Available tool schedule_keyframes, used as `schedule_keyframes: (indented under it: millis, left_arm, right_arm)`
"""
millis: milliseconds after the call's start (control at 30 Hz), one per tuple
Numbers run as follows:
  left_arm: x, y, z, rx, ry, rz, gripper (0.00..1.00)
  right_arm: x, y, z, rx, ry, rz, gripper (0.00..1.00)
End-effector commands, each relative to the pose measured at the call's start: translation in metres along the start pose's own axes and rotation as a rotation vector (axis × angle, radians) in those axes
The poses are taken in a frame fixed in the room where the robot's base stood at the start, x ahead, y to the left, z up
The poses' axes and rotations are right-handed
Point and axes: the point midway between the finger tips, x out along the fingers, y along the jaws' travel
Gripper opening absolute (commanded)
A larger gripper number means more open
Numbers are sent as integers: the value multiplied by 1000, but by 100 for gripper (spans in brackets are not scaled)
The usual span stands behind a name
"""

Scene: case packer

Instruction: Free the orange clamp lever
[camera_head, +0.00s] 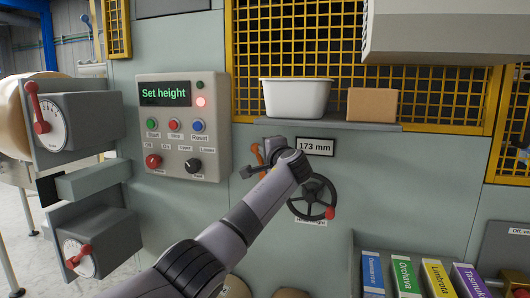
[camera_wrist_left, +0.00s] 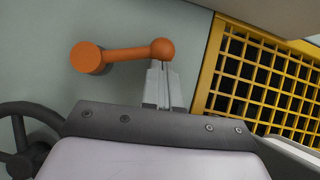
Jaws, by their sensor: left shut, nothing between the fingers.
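The orange clamp lever (camera_wrist_left: 128,53) shows in the left wrist view, with a round pivot (camera_wrist_left: 88,57) at the left and a ball knob (camera_wrist_left: 162,48) at the right. In the head view the lever (camera_head: 258,154) is partly hidden behind my left wrist. My left gripper (camera_wrist_left: 162,70) is shut and empty, its fingertips right at the underside of the ball knob; I cannot tell whether they touch it. In the head view the left gripper (camera_head: 273,147) is at the lever, mostly hidden by its own wrist. My right gripper is not in view.
A black handwheel (camera_head: 313,200) with a red knob is close right of my left wrist, under the 173 mm display (camera_head: 315,147). A control panel (camera_head: 183,128) reading "Set height" is at left. A shelf (camera_head: 345,125) above holds a white tub (camera_head: 295,98) and brown box (camera_head: 372,104).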

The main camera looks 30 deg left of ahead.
Motion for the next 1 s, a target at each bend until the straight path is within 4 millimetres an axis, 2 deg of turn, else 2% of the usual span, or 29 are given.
schedule_keyframes:
  millis: [200,600,1000]
  left_arm:
    - [7,-3,10,0,-1,0,0]
    - [20,-1,27,1,-1,-5,0]
    - [23,4,32,1,0,-1,0]
  right_arm:
    - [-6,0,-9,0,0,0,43]
    - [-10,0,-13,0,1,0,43]
    - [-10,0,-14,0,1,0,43]
